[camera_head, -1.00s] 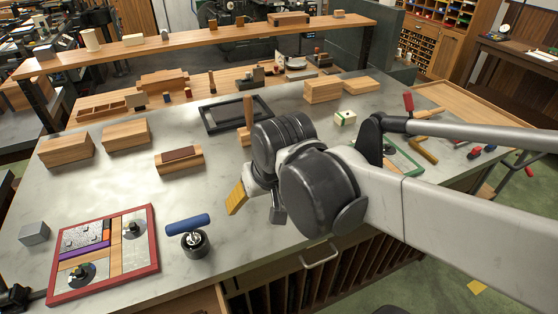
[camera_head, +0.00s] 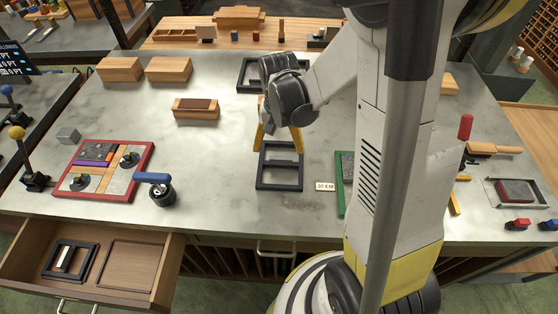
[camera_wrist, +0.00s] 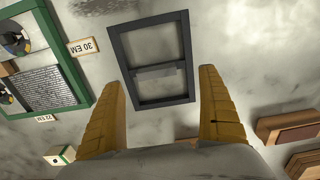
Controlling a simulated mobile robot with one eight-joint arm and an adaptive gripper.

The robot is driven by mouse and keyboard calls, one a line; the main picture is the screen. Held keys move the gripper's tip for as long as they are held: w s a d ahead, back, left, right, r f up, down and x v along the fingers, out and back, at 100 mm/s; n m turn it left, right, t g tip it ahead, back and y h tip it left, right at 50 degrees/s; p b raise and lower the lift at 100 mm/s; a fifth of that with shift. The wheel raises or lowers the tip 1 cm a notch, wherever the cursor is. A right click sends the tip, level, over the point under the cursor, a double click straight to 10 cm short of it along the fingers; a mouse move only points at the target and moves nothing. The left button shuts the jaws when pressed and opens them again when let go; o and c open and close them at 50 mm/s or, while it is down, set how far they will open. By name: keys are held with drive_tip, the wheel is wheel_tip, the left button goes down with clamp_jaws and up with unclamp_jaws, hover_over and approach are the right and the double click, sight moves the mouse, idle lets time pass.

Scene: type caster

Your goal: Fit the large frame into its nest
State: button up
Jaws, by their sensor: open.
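A dark rectangular frame with a crossbar (camera_head: 279,187) lies flat on the grey bench; it also shows in the wrist view (camera_wrist: 187,55). A second dark frame (camera_head: 242,76) lies farther back, partly hidden by my wrist. I cannot tell for certain which is the large one. The open drawer (camera_head: 160,237) holds a smaller black frame (camera_head: 50,262) with a pale piece inside, and an empty brown outlined recess (camera_head: 128,267) beside it. My gripper (camera_head: 279,148) is open and empty, its yellow fingers (camera_wrist: 161,78) spread at the near frame's far side.
A green-edged tray (camera_head: 341,185) and a "30 EM" card (camera_head: 325,186) are right of the near frame. A blue-handled roller tool (camera_head: 158,188) and a red-edged tray (camera_head: 75,191) stand left. Wooden blocks (camera_head: 195,108) lie behind. Bench between roller and frame is clear.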

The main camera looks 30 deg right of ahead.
sight(281, 157)
drive_tip(key=f, duration=0.2)
drive_tip(key=f+b, duration=0.1)
drive_tip(key=f, duration=0.1)
drive_tip(key=f+b, duration=0.1)
drive_tip(key=f, duration=0.1)
drive_tip(key=shift+d, duration=0.35)
drive_tip(key=shift+c, duration=0.3)
drive_tip(key=c, duration=1.4)
drive_tip(key=shift+r, duration=0.2)
drive_tip(key=shift+c, duration=0.2)
drive_tip(key=shift+r+p, duration=0.35)
drive_tip(key=shift+r, duration=0.25)
wheel_tip(281, 157, up, 3)
drive_tip(key=shift+f+p, duration=0.1)
drive_tip(key=shift+p, duration=0.45)
drive_tip(key=s+r+p, duration=0.3)
drive_tip(key=s+r, duration=0.3)
drive_tip(key=s, duration=0.5)
drive_tip(key=shift+s+d+r, duration=0.3)
drive_tip(key=shift+s+r, duration=0.05)
